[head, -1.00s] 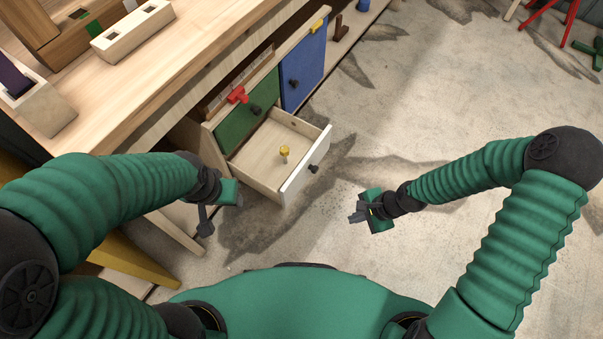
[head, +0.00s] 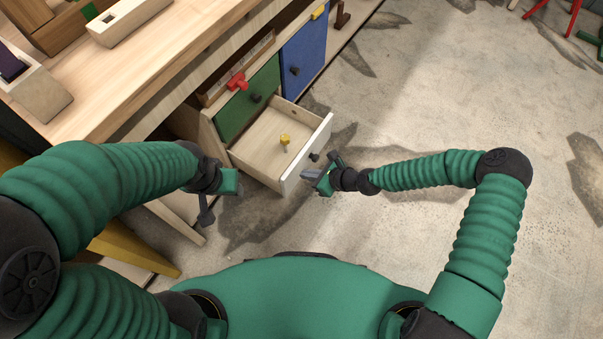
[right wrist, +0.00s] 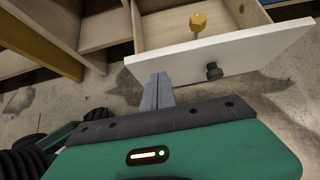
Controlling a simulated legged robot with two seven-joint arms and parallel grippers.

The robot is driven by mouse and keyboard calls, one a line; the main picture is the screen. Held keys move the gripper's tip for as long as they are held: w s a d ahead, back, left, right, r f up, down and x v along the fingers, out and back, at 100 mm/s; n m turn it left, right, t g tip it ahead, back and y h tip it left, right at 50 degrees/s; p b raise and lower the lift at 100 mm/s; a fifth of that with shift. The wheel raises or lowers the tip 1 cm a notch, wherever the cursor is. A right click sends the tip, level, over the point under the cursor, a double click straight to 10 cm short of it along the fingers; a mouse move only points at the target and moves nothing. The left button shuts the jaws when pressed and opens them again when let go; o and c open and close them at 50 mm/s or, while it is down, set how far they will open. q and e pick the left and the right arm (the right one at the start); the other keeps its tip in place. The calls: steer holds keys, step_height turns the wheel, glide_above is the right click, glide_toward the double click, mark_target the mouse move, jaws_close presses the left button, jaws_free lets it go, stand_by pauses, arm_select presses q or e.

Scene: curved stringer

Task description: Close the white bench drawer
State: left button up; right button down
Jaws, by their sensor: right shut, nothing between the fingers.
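The white-fronted drawer (head: 307,154) stands pulled out of the bench, with a dark knob (head: 315,156) on its front. A yellow-topped object (head: 285,141) stands inside it. My right gripper (head: 308,176) is shut and empty, just in front of the drawer's white face near the knob. In the right wrist view the shut fingers (right wrist: 157,92) point at the lower part of the white front (right wrist: 240,58), left of the knob (right wrist: 213,71). I cannot tell whether they touch it. My left gripper (head: 207,215) hangs left of the drawer; its jaw state is unclear.
The wooden bench top (head: 150,75) is at upper left. The concrete floor (head: 430,90) to the right is clear.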

steer(key=shift+w+a+b, duration=0.3)
steer(key=shift+w+a, duration=0.25)
steer(key=shift+a, duration=0.35)
arm_select(q)
steer(key=shift+f, duration=0.5)
arm_select(e)
steer(key=shift+w+a+r, duration=0.1)
steer(key=shift+a, duration=0.1)
